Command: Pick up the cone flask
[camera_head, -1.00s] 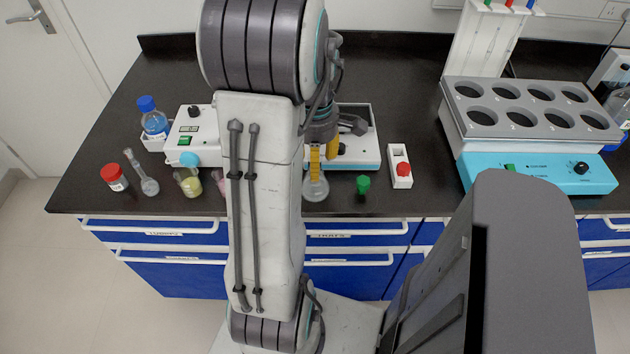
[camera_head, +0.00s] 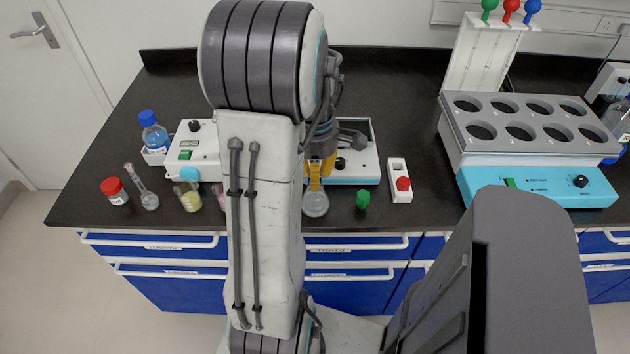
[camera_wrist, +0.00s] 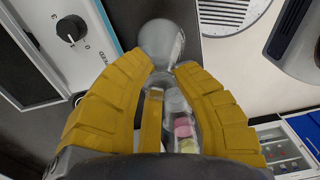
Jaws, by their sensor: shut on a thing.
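The clear glass cone flask (camera_head: 316,205) is by the front edge of the black bench, right of my arm in the head view. Its rounded lower body also shows in the wrist view (camera_wrist: 161,42), at the top of the picture. My gripper (camera_head: 319,172) comes down from above with yellow fingers around the flask's neck. In the wrist view the fingers (camera_wrist: 160,82) are shut on the neck from both sides. I cannot tell whether the flask's base touches the bench. My arm hides part of the bench to the left.
A green item (camera_head: 362,200) and a white switch box with a red button (camera_head: 400,181) are to the right. A white device (camera_head: 355,153) stands behind. A yellow-liquid vessel (camera_head: 190,198), long-necked flask (camera_head: 148,200) and red-capped bottle (camera_head: 114,191) are left. A grey-topped holed block (camera_head: 530,135) stands far right.

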